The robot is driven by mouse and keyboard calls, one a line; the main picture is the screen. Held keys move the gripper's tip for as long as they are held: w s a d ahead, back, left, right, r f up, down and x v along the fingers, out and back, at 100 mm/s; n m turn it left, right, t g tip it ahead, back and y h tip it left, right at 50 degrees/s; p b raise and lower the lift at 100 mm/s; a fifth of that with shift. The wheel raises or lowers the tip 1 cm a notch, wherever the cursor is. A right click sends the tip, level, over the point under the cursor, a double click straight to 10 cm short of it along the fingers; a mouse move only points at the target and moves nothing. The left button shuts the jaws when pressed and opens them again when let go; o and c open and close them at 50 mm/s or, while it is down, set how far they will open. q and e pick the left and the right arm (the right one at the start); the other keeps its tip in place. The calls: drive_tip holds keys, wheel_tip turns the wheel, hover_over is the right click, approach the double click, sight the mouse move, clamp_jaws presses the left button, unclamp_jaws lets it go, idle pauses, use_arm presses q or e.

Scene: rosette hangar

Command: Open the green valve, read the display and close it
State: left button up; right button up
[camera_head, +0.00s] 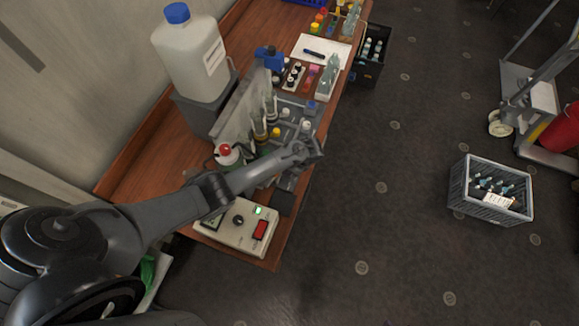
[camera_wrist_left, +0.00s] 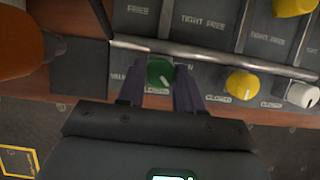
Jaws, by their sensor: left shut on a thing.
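The green valve (camera_wrist_left: 160,73) is a round knob on a grey panel in the left wrist view. A pale mark on it points down and to the right. My left gripper (camera_wrist_left: 159,88) has a dark finger on each side of the knob and is shut on it. In the head view my left gripper (camera_head: 308,150) is over the bench's front edge, and I cannot make out the green valve there. A cream instrument box (camera_head: 236,233) on the bench has a small lit green display (camera_head: 257,211), too small to read. My right gripper is in neither view.
A yellow knob (camera_wrist_left: 241,84) and a white knob (camera_wrist_left: 303,95) sit right of the green valve, below a metal rail (camera_wrist_left: 210,55). A large white jug (camera_head: 193,58) stands behind on the bench. A grey crate (camera_head: 489,192) with bottles is on the floor.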

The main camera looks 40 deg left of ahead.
use_arm(q)
drive_tip(key=n+g+h+b, duration=0.1)
drive_tip(key=n, duration=0.3)
drive_tip(key=shift+w+n, duration=0.15)
drive_tip(key=shift+n, duration=0.15)
drive_tip(key=shift+a+n+g+h+b, duration=0.1)
drive_tip(key=shift+n+g+h+b, duration=0.55)
drive_tip(key=shift+n, duration=1.55)
drive_tip(key=o, duration=1)
drive_tip(key=shift+w+r+p, duration=0.25)
drive_tip(key=shift+r+p, duration=0.1)
drive_tip(key=shift+r, duration=0.2)
drive_tip(key=p+v, duration=0.1)
drive_tip(key=v, duration=0.8)
drive_tip(key=shift+w+r, duration=0.2)
drive_tip(key=shift+r, duration=0.1)
drive_tip(key=shift+s, duration=0.1)
